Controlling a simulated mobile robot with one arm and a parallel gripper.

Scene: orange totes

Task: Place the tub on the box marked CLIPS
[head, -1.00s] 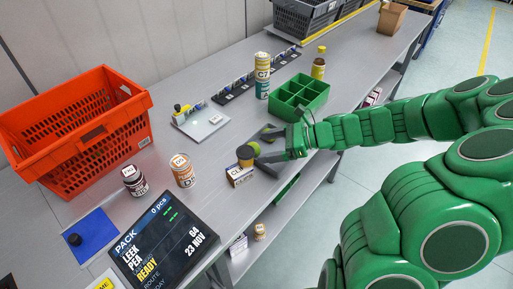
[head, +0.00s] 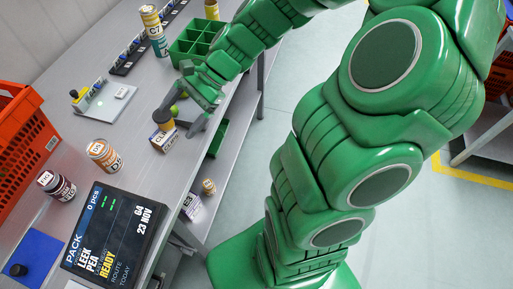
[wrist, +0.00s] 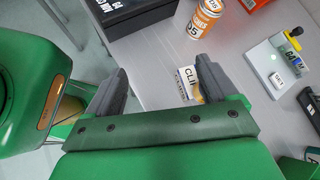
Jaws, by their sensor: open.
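The box marked CLIPS (head: 164,140) is small and white, and stands near the table's front edge. It also shows in the wrist view (wrist: 187,80), partly covered by the right-hand finger. A small tub (head: 163,120), dark on top and yellowish on its side, appears to sit upright on the box's top. In the wrist view only a bit of yellow shows beside the finger, and I cannot tell whether it is the tub. My gripper (head: 178,118) is open just beside the tub. Its fingers also show spread in the wrist view (wrist: 162,66), with nothing visibly held between them.
A green round object (head: 175,110) lies close to my fingers. A green divided tray (head: 196,42) stands behind. An orange-labelled jar (head: 104,155), a dark jar (head: 57,186) and a display (head: 116,228) are to the left. An orange tote (head: 25,145) is at the far left.

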